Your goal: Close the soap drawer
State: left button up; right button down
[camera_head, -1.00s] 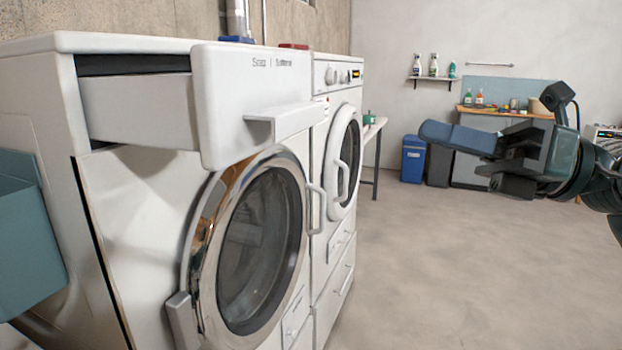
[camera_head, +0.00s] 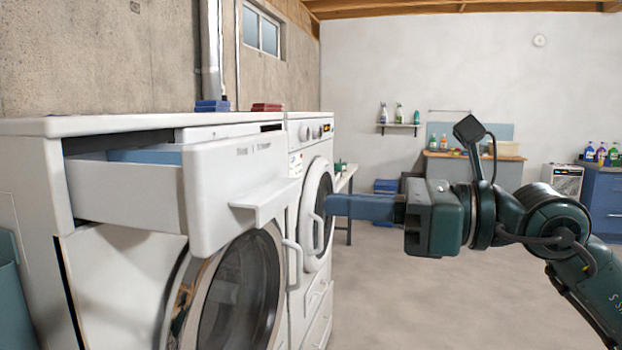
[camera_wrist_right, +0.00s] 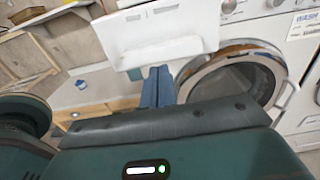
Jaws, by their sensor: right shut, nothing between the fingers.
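The soap drawer (camera_head: 225,190) is pulled well out of the top of the front washing machine. Its white front panel has a ledge-like handle (camera_head: 268,200), and blue shows inside behind the panel. My right gripper (camera_head: 328,206) points left toward the drawer from its right side, with its blue fingers together and nothing between them. It looks apart from the handle. In the right wrist view the shut fingers (camera_wrist_right: 158,84) reach toward the lower edge of the white drawer front (camera_wrist_right: 155,35); I cannot tell the exact gap. My left gripper is not in view.
The round washer door (camera_head: 235,295) is below the drawer. A second machine (camera_head: 318,195) stands just behind, with a side table (camera_head: 346,178) past it. A blue bin (camera_head: 385,187) is at the back. The floor (camera_head: 420,305) at right is clear.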

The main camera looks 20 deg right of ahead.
aim_at(285, 199)
jog(key=p+x, duration=0.1)
jog(key=x, duration=0.2)
jog(key=shift+w+a+r, duration=0.15)
jog(key=shift+w+a, duration=0.05)
jog(key=shift+a, duration=0.15)
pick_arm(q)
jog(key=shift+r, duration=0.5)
pick_arm(e)
jog(key=shift+w+a+f, duration=0.2)
jog(key=shift+w+a, duration=0.05)
jog(key=shift+a, duration=0.1)
pick_arm(q)
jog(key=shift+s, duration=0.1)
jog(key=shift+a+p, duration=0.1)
jog(key=shift+p, duration=0.2)
pick_arm(e)
jog(key=shift+w, duration=0.15)
